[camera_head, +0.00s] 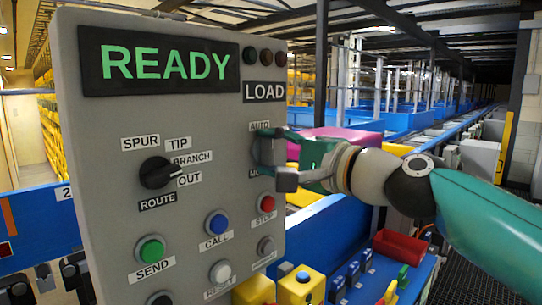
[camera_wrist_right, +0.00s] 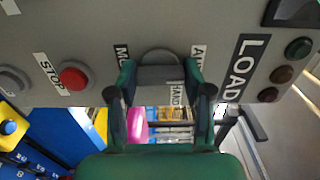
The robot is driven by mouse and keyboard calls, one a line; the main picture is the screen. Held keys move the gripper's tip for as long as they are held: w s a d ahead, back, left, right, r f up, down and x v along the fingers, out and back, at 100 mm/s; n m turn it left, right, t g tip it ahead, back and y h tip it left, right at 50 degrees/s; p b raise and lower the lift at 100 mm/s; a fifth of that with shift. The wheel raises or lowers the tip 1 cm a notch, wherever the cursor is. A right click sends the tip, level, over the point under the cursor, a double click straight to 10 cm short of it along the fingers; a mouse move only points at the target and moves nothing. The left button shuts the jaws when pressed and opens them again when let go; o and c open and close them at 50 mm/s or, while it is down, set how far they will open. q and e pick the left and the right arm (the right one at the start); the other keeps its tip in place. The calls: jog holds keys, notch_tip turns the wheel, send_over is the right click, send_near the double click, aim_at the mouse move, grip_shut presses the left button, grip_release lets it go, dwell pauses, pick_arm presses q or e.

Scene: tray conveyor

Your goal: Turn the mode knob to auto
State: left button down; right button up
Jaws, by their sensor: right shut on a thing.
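The grey control panel (camera_head: 110,215) fills the left and middle of the head view. The mode knob (camera_wrist_right: 160,60) sits under the LOAD label (camera_head: 264,92), between the AUTO label (camera_head: 259,126) above and a mostly hidden label below. My right gripper (camera_head: 277,157) reaches the panel from the right and is shut on the mode knob. In the right wrist view its green fingers (camera_wrist_right: 160,82) stand on either side of the grey knob. The fingers hide much of the knob, so I cannot tell where its pointer stands. My left gripper is not in view.
Below are the green SEND button (camera_head: 150,249), blue CALL button (camera_head: 217,223) and red STOP button (camera_head: 266,205), close under my gripper. A red bin (camera_head: 400,246) and blue conveyor parts lie to the right.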

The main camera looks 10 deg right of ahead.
jog(key=shift+a+f, duration=0.2)
jog(key=shift+f, duration=0.15)
jog(key=o, duration=1.2)
jog(key=shift+s+d+r, duration=0.1)
jog(key=shift+r, duration=0.1)
jog(key=shift+c, duration=0.2)
jog(key=shift+s+d, duration=0.1)
jog(key=v, duration=1.1)
jog(key=shift+s+d, duration=0.25)
jog(key=shift+s, duration=0.05)
jog(key=shift+f, duration=0.15)
